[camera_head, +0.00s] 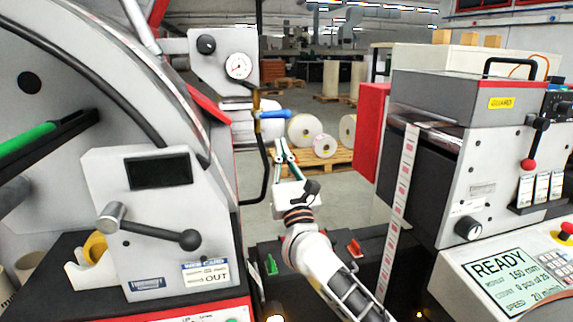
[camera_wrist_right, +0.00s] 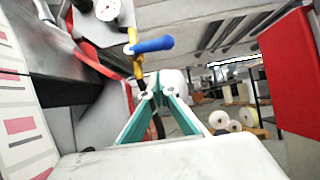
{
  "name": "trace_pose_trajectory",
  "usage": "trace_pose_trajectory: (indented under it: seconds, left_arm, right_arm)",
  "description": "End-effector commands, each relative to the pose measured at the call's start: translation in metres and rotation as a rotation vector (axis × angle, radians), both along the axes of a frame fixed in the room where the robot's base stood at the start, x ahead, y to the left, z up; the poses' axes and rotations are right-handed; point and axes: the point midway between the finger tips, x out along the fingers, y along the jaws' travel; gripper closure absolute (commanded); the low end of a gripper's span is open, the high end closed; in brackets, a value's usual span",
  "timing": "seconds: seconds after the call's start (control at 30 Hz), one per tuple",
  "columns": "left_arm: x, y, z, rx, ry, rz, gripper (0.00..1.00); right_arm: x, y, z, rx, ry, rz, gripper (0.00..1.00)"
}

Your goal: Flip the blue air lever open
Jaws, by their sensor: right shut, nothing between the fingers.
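The blue air lever (camera_head: 274,114) sticks out to the right from a brass valve (camera_head: 257,103) under the pressure gauge, roughly level and across the vertical air line. It also shows in the right wrist view (camera_wrist_right: 153,45), at upper middle, with the yellow valve (camera_wrist_right: 135,50) at its left end. My right gripper (camera_head: 280,146) is shut and empty, with its fingertips pointing up a little below the lever. In the right wrist view its green fingers (camera_wrist_right: 160,90) meet below the lever, with a visible gap between. My left gripper is out of view.
The pressure gauge (camera_head: 239,66) sits on a grey box above the valve. A black hose (camera_head: 265,165) runs down from the valve. A red panel (camera_head: 370,130) and a label strip (camera_head: 404,170) stand to the right. Open space lies around the right gripper.

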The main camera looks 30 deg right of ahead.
Motion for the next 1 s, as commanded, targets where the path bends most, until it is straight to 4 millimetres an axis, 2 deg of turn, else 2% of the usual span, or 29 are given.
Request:
trace_pose_trajectory:
  seconds: [0.03, 0.1, 0.3, 0.6, 0.87, 1.0]
  left_arm:
    - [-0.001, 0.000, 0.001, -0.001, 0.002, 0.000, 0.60]
    - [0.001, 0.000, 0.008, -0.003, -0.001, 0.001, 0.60]
    - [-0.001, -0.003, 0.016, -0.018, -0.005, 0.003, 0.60]
    - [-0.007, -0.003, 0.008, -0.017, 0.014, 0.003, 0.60]
    - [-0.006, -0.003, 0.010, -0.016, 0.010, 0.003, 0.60]
    - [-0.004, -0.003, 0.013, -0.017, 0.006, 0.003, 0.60]
  right_arm:
    - [0.007, -0.002, 0.009, 0.000, -0.003, -0.001, 1.00]
    - [0.008, -0.002, 0.022, 0.000, -0.004, 0.001, 1.00]
    - [0.012, -0.003, 0.040, -0.001, -0.002, 0.000, 1.00]
    - [0.014, -0.003, 0.043, -0.001, 0.001, 0.000, 1.00]
    - [0.015, -0.003, 0.043, -0.005, 0.001, 0.000, 1.00]
    - [0.022, -0.003, 0.044, -0.022, 0.005, 0.001, 1.00]
